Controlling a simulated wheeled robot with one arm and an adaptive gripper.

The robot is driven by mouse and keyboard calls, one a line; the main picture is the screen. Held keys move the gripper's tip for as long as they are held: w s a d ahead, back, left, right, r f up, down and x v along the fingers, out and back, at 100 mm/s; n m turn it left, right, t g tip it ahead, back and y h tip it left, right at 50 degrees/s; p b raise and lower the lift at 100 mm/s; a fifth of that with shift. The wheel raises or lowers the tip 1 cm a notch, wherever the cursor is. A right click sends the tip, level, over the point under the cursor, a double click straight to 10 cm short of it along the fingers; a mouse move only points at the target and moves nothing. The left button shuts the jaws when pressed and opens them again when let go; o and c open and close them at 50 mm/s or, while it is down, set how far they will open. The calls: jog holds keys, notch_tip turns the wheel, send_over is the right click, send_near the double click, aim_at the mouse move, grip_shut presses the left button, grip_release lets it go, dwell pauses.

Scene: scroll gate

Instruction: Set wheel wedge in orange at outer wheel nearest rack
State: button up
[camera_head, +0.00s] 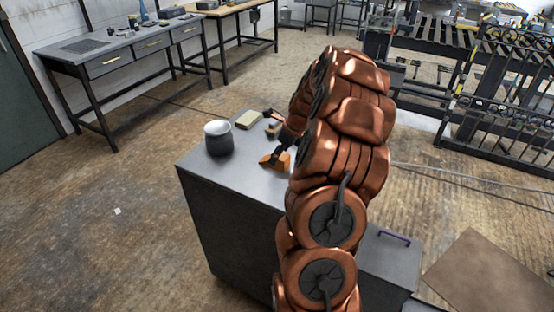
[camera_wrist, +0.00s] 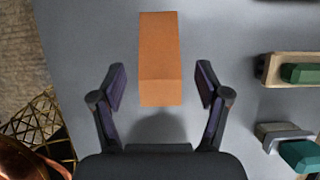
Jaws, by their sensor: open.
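The orange wheel wedge (camera_head: 275,161) lies on the grey top of a dark cabinet (camera_head: 200,176). In the wrist view the wedge (camera_wrist: 160,60) is a long orange block, its near end between the tips of my gripper (camera_wrist: 160,85). The two fingers stand apart, one on each side, with a gap to the wedge. In the head view my gripper (camera_head: 283,150) is beside the wedge, partly hidden by my copper arm. I cannot make out the outer wheel in either view.
A dark pot with a pale top (camera_head: 218,138) and a beige block (camera_head: 248,120) stand on the cabinet. Green blocks (camera_wrist: 300,73) lie right of the wedge. Dark racks (camera_head: 420,75) stand at the back right. A brown board (camera_head: 487,272) lies on the floor.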

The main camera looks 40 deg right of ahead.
jog(key=shift+x, duration=1.2)
jog(key=shift+a, duration=0.1)
grip_shut()
jog(key=shift+r+b, duration=1.05)
jog(key=shift+r, duration=4.15)
notch_tip(320, 180, up, 7)
jog(key=p, duration=0.1)
jog(key=w+a+f+n+g, duration=0.2)
jog(key=a+f+n, duration=0.4)
jog(key=a+n, duration=0.5)
jog(key=w+a+f+n+g, duration=0.2)
jog(key=a+f+n, duration=0.4)
jog(key=a+n, duration=0.4)
jog(key=w+a+f+n+g+h+b, duration=0.1)
jog(key=a+f+n+g, duration=0.3)
jog(key=a+n, duration=0.7)
jog(key=w+a+f, duration=0.1)
jog(key=a+f, duration=0.1)
jog(key=a, duration=0.3)
jog(key=shift+w+n+g, duration=0.15)
jog(key=shift+n+g, duration=0.15)
